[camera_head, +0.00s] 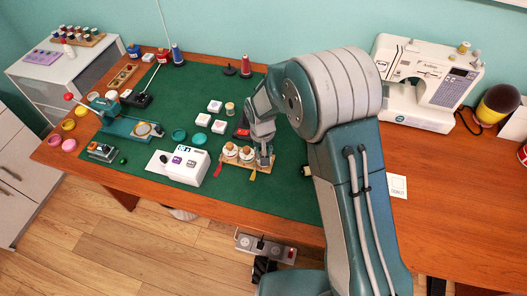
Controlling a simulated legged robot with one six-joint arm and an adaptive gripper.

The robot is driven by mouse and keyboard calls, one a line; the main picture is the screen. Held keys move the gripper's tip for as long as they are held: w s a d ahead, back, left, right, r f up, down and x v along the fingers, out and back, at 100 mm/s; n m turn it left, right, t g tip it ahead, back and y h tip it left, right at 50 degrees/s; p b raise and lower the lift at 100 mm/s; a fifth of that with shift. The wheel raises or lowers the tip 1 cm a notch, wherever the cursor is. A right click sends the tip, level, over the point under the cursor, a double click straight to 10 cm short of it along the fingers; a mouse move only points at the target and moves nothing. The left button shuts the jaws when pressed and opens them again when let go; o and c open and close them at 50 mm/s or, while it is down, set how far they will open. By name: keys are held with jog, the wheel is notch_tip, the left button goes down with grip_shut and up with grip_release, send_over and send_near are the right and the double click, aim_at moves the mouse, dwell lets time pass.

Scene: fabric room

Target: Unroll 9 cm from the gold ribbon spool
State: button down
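A wooden holder (237,164) with small ribbon spools stands on the green mat near the table's front edge. Two spools show, a left one (230,150) and a right one (246,153), both with pale tops. A yellow-gold ribbon tail (252,176) hangs from the front right of the holder, and a reddish tail (218,170) hangs at its left. My gripper (265,160) points down at the holder's right end, just right of the right spool. Its fingers are small and partly merged with the holder, so I cannot tell whether they are open or touch anything.
A white device box (187,165) stands left of the holder. Several white square boxes (203,119) and a small corked jar (229,108) lie behind it. A teal tool stand (125,125) is further left. A sewing machine (425,80) stands at right. The mat's front right is mostly clear.

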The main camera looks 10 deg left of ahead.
jog(key=n, duration=0.7)
jog(key=shift+w+r+t, duration=0.1)
jog(key=shift+w+t, duration=0.1)
jog(key=shift+t, duration=0.1)
jog(key=n, duration=0.7)
jog(key=shift+n, duration=0.3)
jog(key=n, duration=0.3)
jog(key=shift+n+y, duration=0.3)
jog(key=n, duration=0.3)
jog(key=shift+n, duration=0.4)
jog(key=n, duration=0.3)
jog(key=shift+n, duration=2.1)
